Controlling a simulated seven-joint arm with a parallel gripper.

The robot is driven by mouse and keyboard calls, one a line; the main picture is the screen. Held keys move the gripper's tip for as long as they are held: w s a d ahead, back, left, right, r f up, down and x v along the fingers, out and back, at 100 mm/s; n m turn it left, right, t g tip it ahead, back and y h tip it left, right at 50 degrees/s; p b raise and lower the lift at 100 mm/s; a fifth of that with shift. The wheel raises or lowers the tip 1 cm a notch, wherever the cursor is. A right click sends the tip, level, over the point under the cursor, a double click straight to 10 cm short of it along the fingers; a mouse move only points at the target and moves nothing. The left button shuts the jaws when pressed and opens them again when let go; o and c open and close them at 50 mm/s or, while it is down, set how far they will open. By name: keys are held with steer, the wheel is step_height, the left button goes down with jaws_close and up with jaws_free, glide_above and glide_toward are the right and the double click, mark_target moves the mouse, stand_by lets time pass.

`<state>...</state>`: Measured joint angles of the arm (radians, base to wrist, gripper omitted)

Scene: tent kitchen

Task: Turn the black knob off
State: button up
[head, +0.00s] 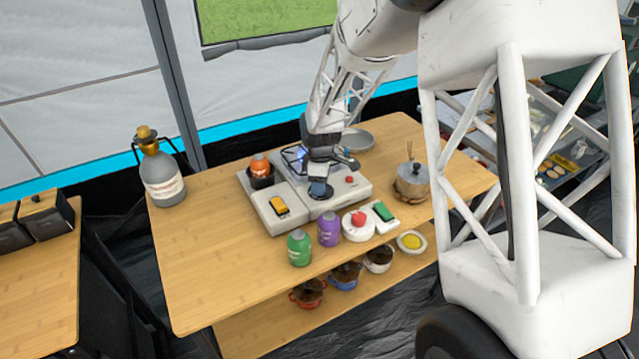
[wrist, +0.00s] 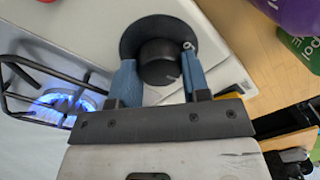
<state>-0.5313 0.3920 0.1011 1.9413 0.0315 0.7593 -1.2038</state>
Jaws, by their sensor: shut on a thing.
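The black knob (wrist: 162,62) is a round cap on a wider dark disc, set on the white stove panel (wrist: 90,30). My gripper (wrist: 159,75) has its two blue fingers on either side of the knob and is shut on it. A blue flame (wrist: 62,100) burns under the black grate at the left of the wrist view.
A red knob (head: 350,180) sits on the panel to the right, and a yellow switch (head: 280,206) to the left. Green (head: 299,247) and purple (head: 329,229) bottles stand in front of the stove. A pot (head: 412,183) stands to the right. The table's left front is clear.

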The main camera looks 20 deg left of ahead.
steer(key=m, duration=0.5)
steer(key=shift+m, duration=0.3)
steer(key=m, duration=0.5)
steer(key=shift+w+d, duration=0.1)
steer(key=shift+d, duration=0.05)
steer(key=m, duration=0.5)
steer(key=shift+m+y, duration=0.3)
steer(key=shift+m, duration=0.1)
steer(key=m, duration=0.5)
steer(key=shift+d+t, duration=0.1)
steer(key=shift+t, duration=0.2)
steer(key=shift+m, duration=0.3)
steer(key=o, duration=0.9)
